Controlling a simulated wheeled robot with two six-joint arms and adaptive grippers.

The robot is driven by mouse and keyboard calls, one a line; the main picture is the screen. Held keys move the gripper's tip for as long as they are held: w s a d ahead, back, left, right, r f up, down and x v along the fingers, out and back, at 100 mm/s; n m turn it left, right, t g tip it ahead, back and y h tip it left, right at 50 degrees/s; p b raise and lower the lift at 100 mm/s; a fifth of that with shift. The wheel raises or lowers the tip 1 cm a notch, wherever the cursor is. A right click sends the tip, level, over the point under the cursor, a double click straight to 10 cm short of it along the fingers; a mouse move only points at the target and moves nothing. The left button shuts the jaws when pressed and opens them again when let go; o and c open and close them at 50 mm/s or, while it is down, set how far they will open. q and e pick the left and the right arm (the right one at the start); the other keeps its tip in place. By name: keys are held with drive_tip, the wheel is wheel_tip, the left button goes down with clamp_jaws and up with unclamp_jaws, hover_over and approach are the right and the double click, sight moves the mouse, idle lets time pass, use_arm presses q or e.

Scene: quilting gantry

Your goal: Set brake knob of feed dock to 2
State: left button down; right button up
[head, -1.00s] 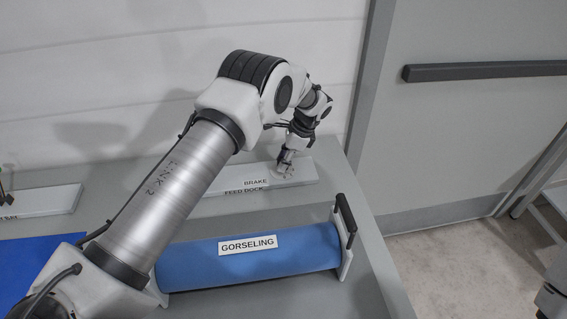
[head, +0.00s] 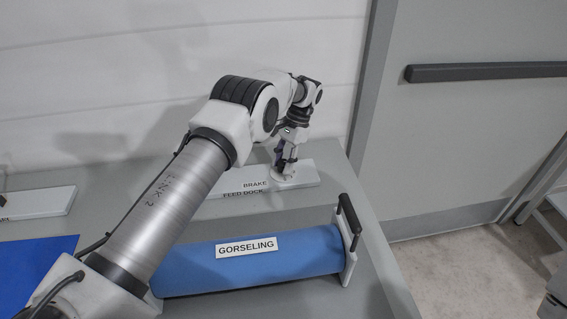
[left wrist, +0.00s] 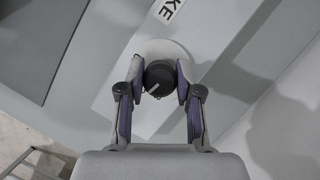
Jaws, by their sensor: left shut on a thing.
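The feed dock (head: 233,188) is a pale flat plate on the table, labelled "BRAKE" and "FEED DOCK". The brake knob (left wrist: 160,77) is a dark round knob with a light pointer line, on a pale round dial (left wrist: 165,49) in the left wrist view. My left gripper (head: 284,172) points down over the right part of the plate. In the left wrist view its two fingers (left wrist: 160,86) are shut on the knob, one on each side. The dial's numbers cannot be read. My right gripper is not in view.
A blue roll (head: 245,262) labelled "GORSELING" lies in front of the dock, with a dark-handled end bracket (head: 349,222) at its right. A blue sheet (head: 32,262) and another pale plate (head: 40,202) lie at left. A wall stands close behind the dock.

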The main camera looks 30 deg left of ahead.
use_arm(q)
drive_tip(key=shift+s+f, duration=0.2)
idle(0.3)
drive_tip(key=c, duration=0.8)
unclamp_jaws()
drive_tip(key=shift+w+r, duration=0.1)
drive_tip(key=shift+r, duration=0.1)
drive_tip(key=v, duration=0.7)
drive_tip(key=shift+w+r, duration=0.1)
drive_tip(key=shift+w, duration=0.05)
